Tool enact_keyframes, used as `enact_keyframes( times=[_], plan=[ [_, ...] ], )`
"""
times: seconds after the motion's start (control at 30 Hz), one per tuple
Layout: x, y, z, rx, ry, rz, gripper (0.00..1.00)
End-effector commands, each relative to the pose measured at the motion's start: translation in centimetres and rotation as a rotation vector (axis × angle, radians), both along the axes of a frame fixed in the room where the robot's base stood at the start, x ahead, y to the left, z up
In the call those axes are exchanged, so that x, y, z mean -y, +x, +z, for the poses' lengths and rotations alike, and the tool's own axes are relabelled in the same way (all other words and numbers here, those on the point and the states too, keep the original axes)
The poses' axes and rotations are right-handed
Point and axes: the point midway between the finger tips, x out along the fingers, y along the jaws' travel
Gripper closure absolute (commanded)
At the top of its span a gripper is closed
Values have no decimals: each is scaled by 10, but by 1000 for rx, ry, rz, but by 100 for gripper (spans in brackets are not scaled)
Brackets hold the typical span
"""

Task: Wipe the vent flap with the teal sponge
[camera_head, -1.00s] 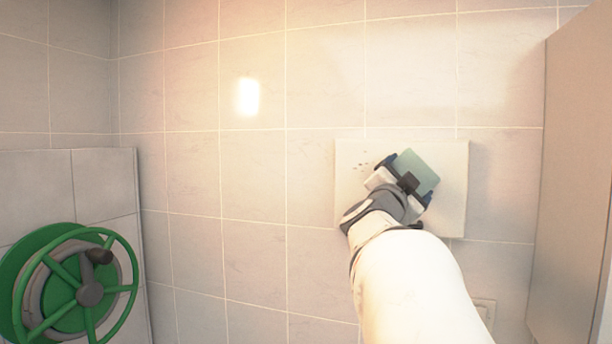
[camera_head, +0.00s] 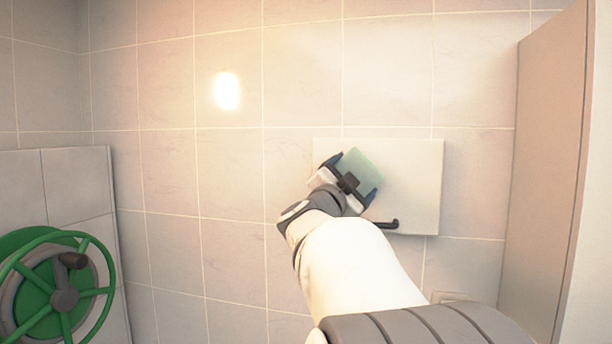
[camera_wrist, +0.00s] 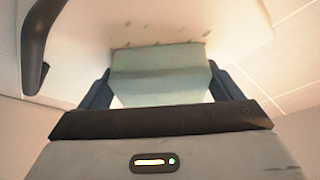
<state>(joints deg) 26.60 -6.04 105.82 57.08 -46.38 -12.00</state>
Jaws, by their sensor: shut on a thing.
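The vent flap (camera_head: 412,180) is a pale square panel on the tiled wall, with a dark handle (camera_head: 386,224) near its lower edge. The handle also shows at the left of the wrist view (camera_wrist: 38,45). My gripper (camera_head: 350,176) is shut on the teal sponge (camera_head: 362,168) in front of the flap's left part. In the wrist view the sponge (camera_wrist: 160,75) sits between the dark fingers, its far edge at or very near the flap surface (camera_wrist: 190,22). Several small brown specks (camera_wrist: 180,40) show just beyond that edge. I cannot tell for certain whether it touches.
A green handwheel reel (camera_head: 55,290) stands at the lower left before a grey tiled partition (camera_head: 75,185). A tall beige panel (camera_head: 548,180) juts out at the right. A small wall plate (camera_head: 450,296) is partly hidden by my arm. The wall left of the flap is clear.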

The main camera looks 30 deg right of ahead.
Motion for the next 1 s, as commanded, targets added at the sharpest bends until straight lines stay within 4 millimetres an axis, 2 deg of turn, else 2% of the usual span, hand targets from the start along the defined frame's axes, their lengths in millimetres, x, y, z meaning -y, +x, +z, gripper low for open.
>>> enact_keyframes(
  times=[0.43,0.67,1.0],
  plan=[
    [-18,24,1,0,0,1,40],
    [-23,30,0,0,0,1,40],
    [-41,50,0,-1,0,0,40]
  ],
)
